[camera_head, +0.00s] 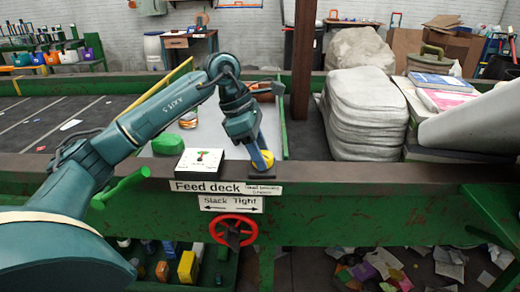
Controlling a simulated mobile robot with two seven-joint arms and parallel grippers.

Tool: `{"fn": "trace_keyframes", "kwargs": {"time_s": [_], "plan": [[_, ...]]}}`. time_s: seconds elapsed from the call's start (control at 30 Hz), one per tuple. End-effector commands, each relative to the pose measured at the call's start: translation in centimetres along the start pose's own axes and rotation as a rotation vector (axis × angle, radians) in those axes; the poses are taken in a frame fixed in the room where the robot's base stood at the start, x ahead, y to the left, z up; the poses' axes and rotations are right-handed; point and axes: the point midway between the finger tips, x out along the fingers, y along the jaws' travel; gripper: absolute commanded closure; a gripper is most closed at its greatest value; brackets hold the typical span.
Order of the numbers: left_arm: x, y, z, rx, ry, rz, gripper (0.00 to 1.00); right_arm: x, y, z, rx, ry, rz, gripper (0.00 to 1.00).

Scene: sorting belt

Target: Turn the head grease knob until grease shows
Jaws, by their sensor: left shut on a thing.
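My left arm reaches in from the left to the green front beam. My left gripper (262,158) points down and is shut on the yellow grease knob (258,161). The knob sits on a small dark base on top of the beam. A small white label (264,189) below it has print too small to read surely. The gripper's fingers hide part of the knob. No grease can be made out around it. My right gripper is not in view.
A white gauge box (199,163) stands left of the knob, above the "Feed deck" sign. A green lever (122,187) is further left. A red handwheel (233,231) sits below the "Slack Tight" sign. Grey stacked sacks (365,115) stand at right.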

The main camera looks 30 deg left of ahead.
Motion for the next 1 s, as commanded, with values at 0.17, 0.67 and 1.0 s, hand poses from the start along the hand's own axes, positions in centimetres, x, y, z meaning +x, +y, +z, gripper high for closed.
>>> {"fn": "trace_keyframes", "kwargs": {"time_s": [0.17,0.67,1.0], "plan": [[-0.09,0.05,0.05,0.008,-0.002,0.0,0.82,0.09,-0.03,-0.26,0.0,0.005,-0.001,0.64],[-0.05,0.03,0.03,0.007,-0.001,-0.001,0.38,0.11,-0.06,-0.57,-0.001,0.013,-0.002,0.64],[-0.55,0.06,0.05,0.006,-0.001,0.0,0.37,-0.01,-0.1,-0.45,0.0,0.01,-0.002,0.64]]}}
